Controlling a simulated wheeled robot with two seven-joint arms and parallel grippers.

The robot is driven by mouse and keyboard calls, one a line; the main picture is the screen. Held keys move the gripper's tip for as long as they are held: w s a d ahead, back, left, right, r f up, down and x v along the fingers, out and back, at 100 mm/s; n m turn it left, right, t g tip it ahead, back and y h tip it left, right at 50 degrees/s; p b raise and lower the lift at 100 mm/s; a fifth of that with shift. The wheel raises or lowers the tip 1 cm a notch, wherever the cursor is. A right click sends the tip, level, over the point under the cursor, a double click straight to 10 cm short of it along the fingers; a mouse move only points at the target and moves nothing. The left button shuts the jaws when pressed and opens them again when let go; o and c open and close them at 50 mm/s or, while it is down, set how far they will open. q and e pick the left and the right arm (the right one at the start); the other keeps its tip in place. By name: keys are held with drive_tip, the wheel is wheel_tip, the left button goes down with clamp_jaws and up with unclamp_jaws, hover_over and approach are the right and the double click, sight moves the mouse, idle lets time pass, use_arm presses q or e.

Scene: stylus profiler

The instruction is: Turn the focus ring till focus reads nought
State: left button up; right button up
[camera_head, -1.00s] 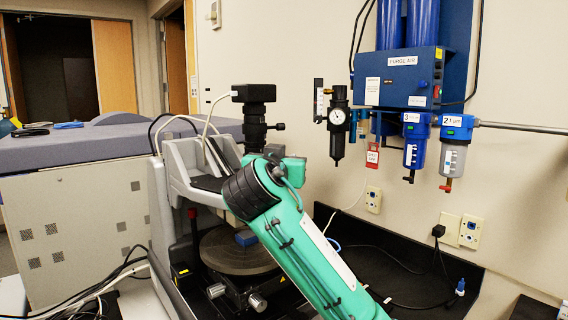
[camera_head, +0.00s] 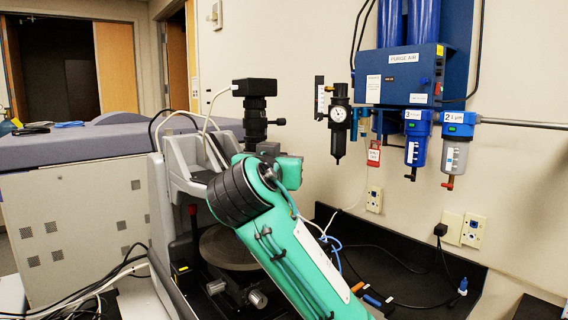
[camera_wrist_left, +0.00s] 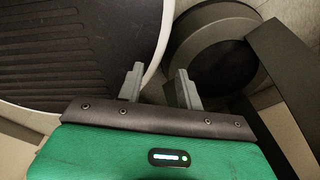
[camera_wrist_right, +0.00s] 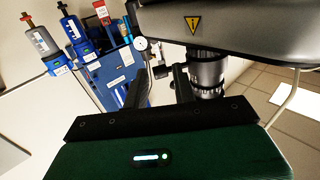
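The black optical tube (camera_head: 255,128) stands upright under a black camera box on the grey profiler. Ribbed rings on the tube show in the right wrist view (camera_wrist_right: 208,74); I cannot tell which is the focus ring. My right gripper (camera_wrist_right: 159,80) is open, with nothing visible between its fingers; the tube is beyond and right of the right finger. In the head view, its green body (camera_head: 287,170) is just below the tube. My left gripper (camera_wrist_left: 159,80) is open and empty near a dark ribbed surface and a round dark part. No focus reading is visible.
The profiler's round stage (camera_head: 228,248) lies below, partly hidden by my right arm. A grey profiler housing (camera_wrist_right: 235,22) overhangs my right gripper. The blue purge air unit (camera_head: 410,75) is on the wall at right. Cables lie on the black bench (camera_head: 425,262).

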drive_tip(key=b+v, duration=0.2)
drive_tip(key=v, duration=0.7)
